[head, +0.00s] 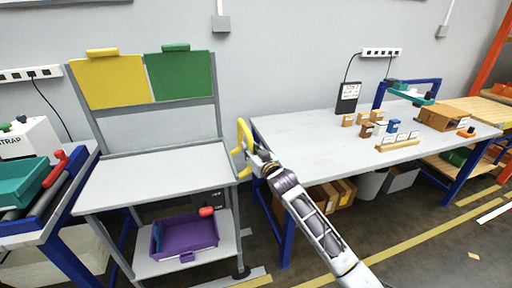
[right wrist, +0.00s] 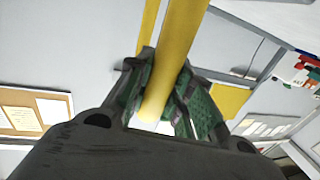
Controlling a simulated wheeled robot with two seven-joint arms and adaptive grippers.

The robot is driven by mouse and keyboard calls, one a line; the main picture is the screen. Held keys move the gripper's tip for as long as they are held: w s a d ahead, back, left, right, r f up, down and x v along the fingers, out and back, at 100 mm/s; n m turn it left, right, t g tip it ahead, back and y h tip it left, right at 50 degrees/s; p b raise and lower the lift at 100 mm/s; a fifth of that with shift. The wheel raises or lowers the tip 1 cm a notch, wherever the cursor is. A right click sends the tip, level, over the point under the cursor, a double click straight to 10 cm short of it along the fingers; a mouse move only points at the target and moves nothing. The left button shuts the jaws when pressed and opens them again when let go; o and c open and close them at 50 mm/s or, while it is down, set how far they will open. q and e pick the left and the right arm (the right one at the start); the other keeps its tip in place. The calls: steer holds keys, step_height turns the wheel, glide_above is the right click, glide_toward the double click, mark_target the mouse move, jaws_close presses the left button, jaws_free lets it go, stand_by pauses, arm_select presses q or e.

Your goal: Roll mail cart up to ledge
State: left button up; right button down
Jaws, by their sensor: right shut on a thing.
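The mail cart (head: 150,180) has a grey top, a lower shelf and a raised back frame with a yellow panel (head: 108,81) and a green panel (head: 180,75). A yellow handle (head: 243,150) stands at its right side. My right gripper (head: 250,166) is shut on this handle. In the right wrist view the yellow bar (right wrist: 180,50) passes between the green-padded fingers (right wrist: 168,95). My left gripper is not in view. I cannot tell which edge is the ledge.
A purple bin (head: 185,236) with a red item sits on the cart's lower shelf. A blue-legged workbench (head: 320,145) with small boxes stands right of the cart. A bench with a teal bin (head: 22,180) stands close at left. Yellow floor lines (head: 375,257) cross the open floor.

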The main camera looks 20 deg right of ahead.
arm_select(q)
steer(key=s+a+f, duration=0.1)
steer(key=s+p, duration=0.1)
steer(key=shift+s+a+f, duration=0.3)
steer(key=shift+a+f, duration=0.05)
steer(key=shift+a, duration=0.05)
arm_select(e)
steer(key=a, duration=1)
steer(key=shift+s+a, duration=0.25)
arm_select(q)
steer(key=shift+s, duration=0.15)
arm_select(e)
steer(key=shift+a, duration=0.1)
steer(key=c, duration=1.6)
jaws_free()
steer(key=o, duration=0.3)
steer(key=shift+a, duration=0.15)
steer(key=shift+o, duration=0.2)
steer(key=v, duration=1.2)
